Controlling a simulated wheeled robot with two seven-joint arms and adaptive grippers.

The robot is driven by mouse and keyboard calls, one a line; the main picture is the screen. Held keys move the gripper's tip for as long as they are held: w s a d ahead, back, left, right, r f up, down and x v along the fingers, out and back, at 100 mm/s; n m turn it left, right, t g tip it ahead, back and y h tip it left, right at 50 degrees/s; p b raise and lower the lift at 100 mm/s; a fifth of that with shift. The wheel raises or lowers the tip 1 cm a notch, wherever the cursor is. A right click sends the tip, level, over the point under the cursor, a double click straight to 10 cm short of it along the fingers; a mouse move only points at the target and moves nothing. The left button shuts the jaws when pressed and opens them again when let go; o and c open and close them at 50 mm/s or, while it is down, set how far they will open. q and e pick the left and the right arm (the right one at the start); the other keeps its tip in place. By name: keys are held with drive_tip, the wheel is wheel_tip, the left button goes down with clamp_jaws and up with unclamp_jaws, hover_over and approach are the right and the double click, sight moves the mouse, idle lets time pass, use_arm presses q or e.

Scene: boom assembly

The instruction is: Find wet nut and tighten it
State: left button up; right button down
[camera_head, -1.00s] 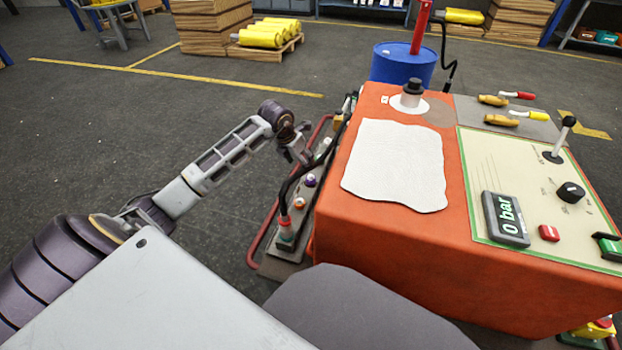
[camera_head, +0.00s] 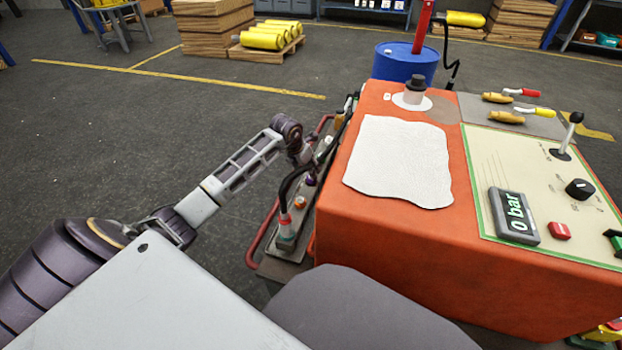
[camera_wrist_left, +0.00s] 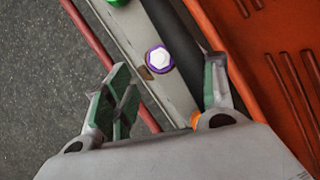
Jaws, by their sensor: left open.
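In the left wrist view a pale hex nut with a purple ring (camera_wrist_left: 159,59) sits on a grey metal rail, between and just beyond the open fingers of my left gripper (camera_wrist_left: 167,68). A green-ringed fitting (camera_wrist_left: 117,2) shows at the top edge, and a small orange part (camera_wrist_left: 195,120) is partly hidden near the right finger. In the head view my left gripper (camera_head: 314,156) is over the strip beside the orange cabinet; an orange-ringed nut (camera_head: 300,203) shows below it. I cannot tell which nut is wet. My right gripper is not in view.
A black hose (camera_head: 290,180) and red tube (camera_head: 262,235) run close to the gripper.

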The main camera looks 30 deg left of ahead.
use_arm(q)
drive_tip(key=b+x, duration=0.1)
drive_tip(key=x, duration=0.3)
drive_tip(key=shift+f, duration=0.1)
drive_tip(key=shift+b+x, duration=0.55)
drive_tip(key=shift+x, duration=0.45)
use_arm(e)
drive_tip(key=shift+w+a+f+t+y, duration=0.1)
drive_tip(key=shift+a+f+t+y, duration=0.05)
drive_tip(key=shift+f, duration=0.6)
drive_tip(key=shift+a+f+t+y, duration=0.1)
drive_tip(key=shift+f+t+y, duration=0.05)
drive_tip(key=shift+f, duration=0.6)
use_arm(q)
drive_tip(key=c, duration=1)
